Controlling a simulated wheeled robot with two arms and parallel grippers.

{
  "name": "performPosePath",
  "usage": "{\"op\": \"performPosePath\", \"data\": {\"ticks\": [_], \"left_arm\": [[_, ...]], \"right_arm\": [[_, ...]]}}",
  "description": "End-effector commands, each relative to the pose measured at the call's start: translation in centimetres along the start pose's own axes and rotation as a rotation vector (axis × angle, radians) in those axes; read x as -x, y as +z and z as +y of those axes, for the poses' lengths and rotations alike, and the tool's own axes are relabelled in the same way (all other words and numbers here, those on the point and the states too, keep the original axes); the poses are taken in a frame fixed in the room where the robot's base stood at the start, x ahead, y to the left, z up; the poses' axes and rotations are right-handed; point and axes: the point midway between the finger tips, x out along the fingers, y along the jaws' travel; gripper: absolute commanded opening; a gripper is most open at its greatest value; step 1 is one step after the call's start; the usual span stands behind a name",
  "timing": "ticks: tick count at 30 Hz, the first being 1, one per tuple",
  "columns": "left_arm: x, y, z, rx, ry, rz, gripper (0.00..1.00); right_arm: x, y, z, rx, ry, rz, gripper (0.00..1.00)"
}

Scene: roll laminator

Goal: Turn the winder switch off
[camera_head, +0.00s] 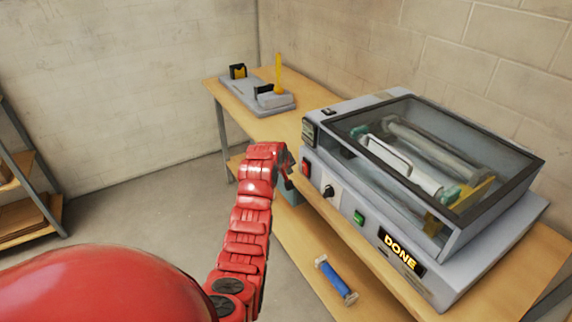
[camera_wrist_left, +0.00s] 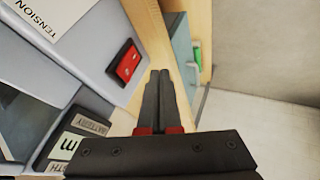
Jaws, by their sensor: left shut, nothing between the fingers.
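The grey roll laminator (camera_head: 430,255) has a clear lid and stands on the wooden table. On its front face are a red rocker switch (camera_head: 306,167), a black knob (camera_head: 328,191), a green switch (camera_head: 359,217) and a lit display reading DONE (camera_head: 401,250). In the left wrist view the red rocker switch (camera_wrist_left: 128,62) sits in a black frame beside a TENSION label. No winder label is readable. My left gripper (camera_head: 288,172) is beside the front left corner, partly hidden by its wrist. Its fingers (camera_wrist_left: 166,74) are shut and empty, apart from the red switch.
A grey device with a yellow lever (camera_head: 278,75) stands on the table's far end. A blue roller (camera_head: 335,279) lies on the lower shelf. A meter panel (camera_wrist_left: 75,139) with a BATTERY label is near the gripper. A shelf rack (camera_head: 22,185) stands left; the floor between is clear.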

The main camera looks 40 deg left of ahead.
Motion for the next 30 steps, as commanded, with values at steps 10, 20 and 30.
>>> {"op": "performPosePath", "data": {"ticks": [10, 20, 30], "left_arm": [[-2.2, -0.2, 2.6, -0.001, -0.001, -0.003, 0.0], [-2.8, -0.3, 3.7, -0.001, -0.001, 0.0, 0.0], [-2.8, -0.3, 3.7, -0.002, -0.001, 0.001, 0.0]], "right_arm": [[-2.1, -0.3, 0.1, 0.0, 0.0, 0.0, 0.5], [-2.6, -0.4, 0.1, 0.0, 0.0, 0.0, 0.5], [-2.5, -0.4, 0.1, 0.0, 0.0, 0.0, 0.5]]}}
